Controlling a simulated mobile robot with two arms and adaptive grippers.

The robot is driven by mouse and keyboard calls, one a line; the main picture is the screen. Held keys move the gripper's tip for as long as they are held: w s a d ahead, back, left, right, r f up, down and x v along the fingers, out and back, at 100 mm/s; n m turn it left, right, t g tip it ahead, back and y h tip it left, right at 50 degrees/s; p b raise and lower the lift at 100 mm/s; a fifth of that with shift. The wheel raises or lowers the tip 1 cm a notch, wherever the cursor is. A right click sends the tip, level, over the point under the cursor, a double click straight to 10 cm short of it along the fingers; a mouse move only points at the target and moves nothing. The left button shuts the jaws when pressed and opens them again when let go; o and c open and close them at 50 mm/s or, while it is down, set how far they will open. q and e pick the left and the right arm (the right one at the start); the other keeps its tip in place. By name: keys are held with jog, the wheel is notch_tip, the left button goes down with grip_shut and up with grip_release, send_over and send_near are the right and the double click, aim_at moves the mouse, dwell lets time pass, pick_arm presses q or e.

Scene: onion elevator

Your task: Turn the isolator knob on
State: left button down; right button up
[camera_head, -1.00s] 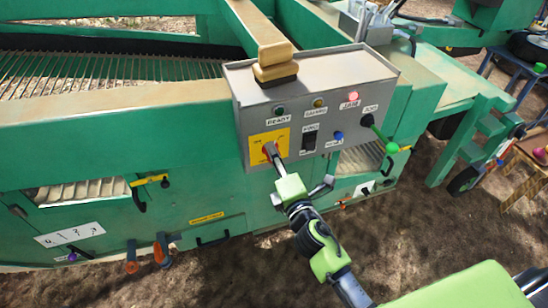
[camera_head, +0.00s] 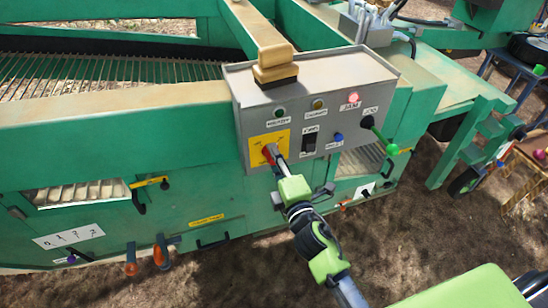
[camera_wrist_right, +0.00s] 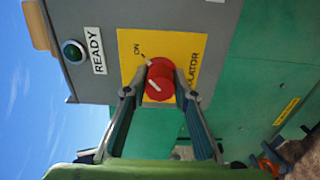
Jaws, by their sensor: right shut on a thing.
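The isolator knob (camera_wrist_right: 159,80) is red with a white pointer line and sits on a yellow plate (camera_wrist_right: 184,45) marked ON and ISOLATOR. In the right wrist view its white line lies at a slant, towards the ON mark. In the head view the yellow plate (camera_head: 258,149) is at the lower left of the grey control box (camera_head: 330,82). My right gripper (camera_head: 273,155) is shut on the knob, with one finger on each side in the right wrist view (camera_wrist_right: 160,92). The gripper hides part of the knob in the head view. My left gripper is not in view.
The box also carries a green READY lamp (camera_wrist_right: 73,51), a lit red JAM lamp (camera_head: 353,98), a black switch (camera_head: 309,142), a blue button (camera_head: 338,137) and a green-tipped lever (camera_head: 391,148) sticking out. A brush-like block (camera_head: 274,72) rests on top.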

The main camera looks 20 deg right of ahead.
jog(key=o, duration=1.1)
jog(key=shift+s, duration=0.15)
jog(key=s, duration=1.1)
jog(key=shift+s+d, duration=0.2)
jog(key=shift+s, duration=0.2)
